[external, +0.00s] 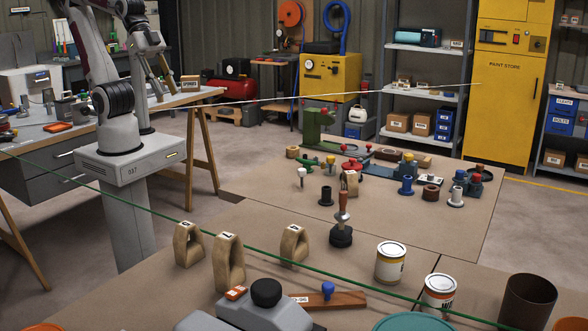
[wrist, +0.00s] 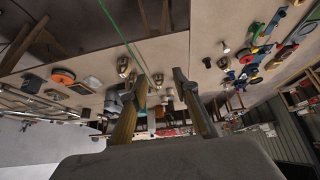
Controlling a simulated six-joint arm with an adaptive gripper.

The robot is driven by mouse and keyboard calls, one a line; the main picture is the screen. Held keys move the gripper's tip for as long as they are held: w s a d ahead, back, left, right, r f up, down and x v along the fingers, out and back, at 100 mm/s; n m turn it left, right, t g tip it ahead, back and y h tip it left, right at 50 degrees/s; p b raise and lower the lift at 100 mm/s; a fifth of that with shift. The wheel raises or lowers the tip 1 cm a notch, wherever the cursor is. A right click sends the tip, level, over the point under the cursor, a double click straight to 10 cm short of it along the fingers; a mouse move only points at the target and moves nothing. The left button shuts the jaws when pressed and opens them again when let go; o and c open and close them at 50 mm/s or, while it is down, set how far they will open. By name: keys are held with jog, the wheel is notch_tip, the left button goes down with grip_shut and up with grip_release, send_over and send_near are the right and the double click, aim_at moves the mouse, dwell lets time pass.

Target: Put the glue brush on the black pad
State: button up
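An upright tool with a brown handle, metal collar and round black lower end (external: 342,220) stands on the brown bench in the external view; it looks like the glue brush. I cannot pick out the black pad with certainty. A dark flat edge shows by the grey block at the bottom, partly hidden. My gripper (external: 161,82) is raised at the upper left, far from the brush. In the wrist view my gripper (wrist: 160,80) has its two fingers apart with nothing held between them.
Numbered wooden arches (external: 229,262), paint cans (external: 390,262), a grey block with a black knob (external: 266,293) and a brown cup (external: 527,302) crowd the near bench. A green line (external: 215,236) crosses above it. Spools and clamps (external: 407,185) stand behind.

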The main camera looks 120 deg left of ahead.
jog(key=s+a+f+g, duration=0.1)
jog(key=s, duration=0.5)
jog(key=shift+s+a+f+y, duration=0.15)
jog(key=shift+s+a+y, duration=0.05)
jog(key=shift+s+y, duration=0.1)
dwell(0.9)
